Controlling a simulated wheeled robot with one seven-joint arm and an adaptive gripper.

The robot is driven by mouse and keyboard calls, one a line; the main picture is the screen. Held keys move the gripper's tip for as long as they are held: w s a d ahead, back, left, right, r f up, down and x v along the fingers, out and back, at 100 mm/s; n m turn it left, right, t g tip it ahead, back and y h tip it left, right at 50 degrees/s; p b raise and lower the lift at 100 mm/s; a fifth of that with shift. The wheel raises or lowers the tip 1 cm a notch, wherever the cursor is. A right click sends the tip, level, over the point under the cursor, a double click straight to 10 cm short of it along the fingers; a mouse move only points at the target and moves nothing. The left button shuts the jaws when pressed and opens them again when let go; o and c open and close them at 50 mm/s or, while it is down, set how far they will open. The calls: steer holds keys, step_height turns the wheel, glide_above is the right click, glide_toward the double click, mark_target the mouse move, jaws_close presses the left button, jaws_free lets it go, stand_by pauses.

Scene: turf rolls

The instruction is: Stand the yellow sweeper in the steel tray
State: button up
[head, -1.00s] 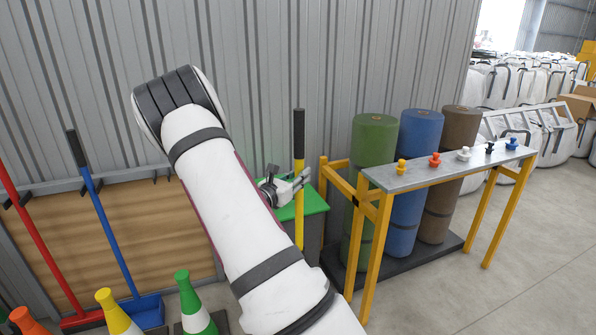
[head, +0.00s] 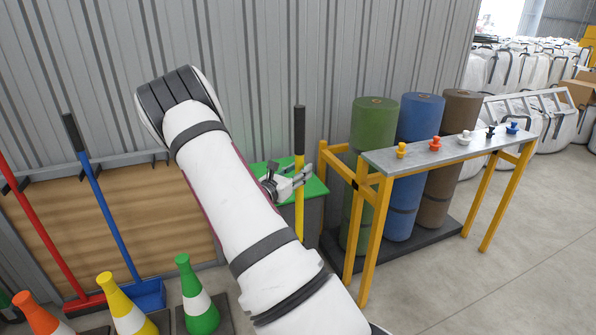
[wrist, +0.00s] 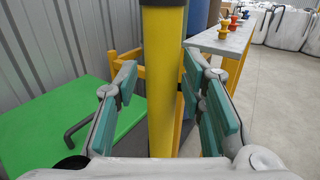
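The yellow sweeper's pole (head: 299,185), with a black grip at its top, stands about upright before the grey wall. Its foot is hidden behind my arm. My gripper (head: 303,178) is at the pole, below the black grip. In the wrist view the yellow pole (wrist: 166,90) stands between the two green-padded fingers of my gripper (wrist: 164,100). The fingers are spread, with a gap left of the pole; contact on the right is unclear. I cannot make out a steel tray in either view.
A green-topped box (head: 318,188) is behind the pole. A yellow-legged bench (head: 380,163) with several knobs stands right, before green, blue and brown rolls. Red and blue sweepers (head: 103,215) and several cones (head: 202,310) are at left.

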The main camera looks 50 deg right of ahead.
steer(key=shift+r, duration=0.15)
steer(key=a+p, duration=0.1)
steer(key=a, duration=1.1)
steer(key=s+a+r+m+g+y, duration=0.35)
steer(key=s+a+r+m, duration=0.2)
steer(key=s, duration=0.25)
steer(key=s+a+r+m+g+y, duration=0.2)
steer(key=s+a+r+m+y, duration=0.2)
steer(key=s+a+r+m, duration=0.25)
steer(key=s+a+r+m+t+y, duration=0.1)
steer(key=s+a+m+t+y, duration=0.2)
steer(key=a, duration=0.8)
steer(key=s+a+r+m+t+y, duration=0.1)
steer(key=s+a+m+t+y, duration=0.2)
steer(key=s+a+y, duration=0.4)
steer(key=s+a, duration=0.4)
steer(key=shift+r, duration=0.3)
steer(key=shift+a+t+y, duration=0.1)
steer(key=shift+t+y, duration=0.15)
